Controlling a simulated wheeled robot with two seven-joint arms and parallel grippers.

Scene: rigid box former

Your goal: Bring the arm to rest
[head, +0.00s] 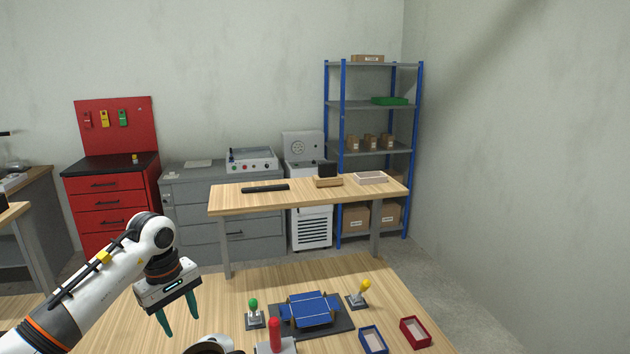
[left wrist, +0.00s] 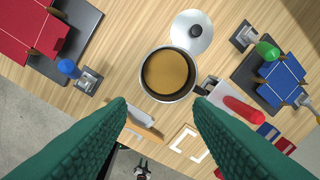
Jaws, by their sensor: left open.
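My left gripper (head: 178,315) hangs open and empty above the left part of the near table, its two green fingers pointing down. In the left wrist view its fingers (left wrist: 160,108) are spread with nothing between them. Below them is a steel pot (left wrist: 167,73) with brown contents, apart from the fingertips. A blue folded blank (head: 310,309) lies on a dark base plate (head: 340,329), right of the gripper. Toggle clamps with green (head: 253,303), yellow (head: 364,285) and red (head: 274,332) handles stand around it. My right gripper is not in view.
The near wooden table (head: 380,273) also holds a blue tray (head: 373,341) and a red tray (head: 415,333). In the left wrist view, a pot lid (left wrist: 191,31), a red blank (left wrist: 35,25) and a blue-handled clamp (left wrist: 69,69) also show. A workbench (head: 225,200) stands behind.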

